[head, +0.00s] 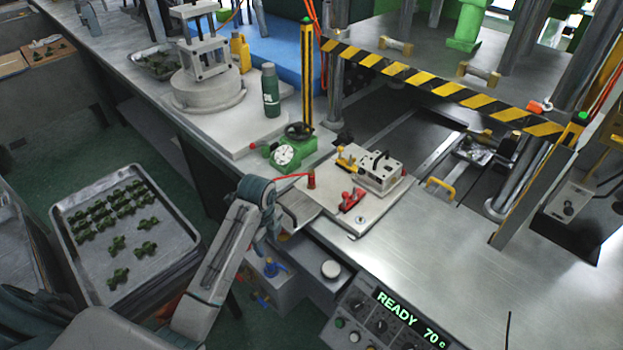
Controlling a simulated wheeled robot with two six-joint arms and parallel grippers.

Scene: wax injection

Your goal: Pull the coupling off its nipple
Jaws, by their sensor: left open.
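A small brown-red upright coupling (311,181) stands at the left side of the light mould plate (340,205). A thin red hose runs left from its top and passes behind my left wrist. The nipple cannot be made out; the coupling appears to cover it. My left gripper (283,233) is open, below and left of the coupling, at the press table's front edge. It is apart from the coupling and holds nothing that I can see. My wrist partly hides its fingers. My right gripper is not in view.
A control panel (390,318) reads READY 70 C. A tray (165,262) of green pieces lies left. The table (455,255) is clear at right.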

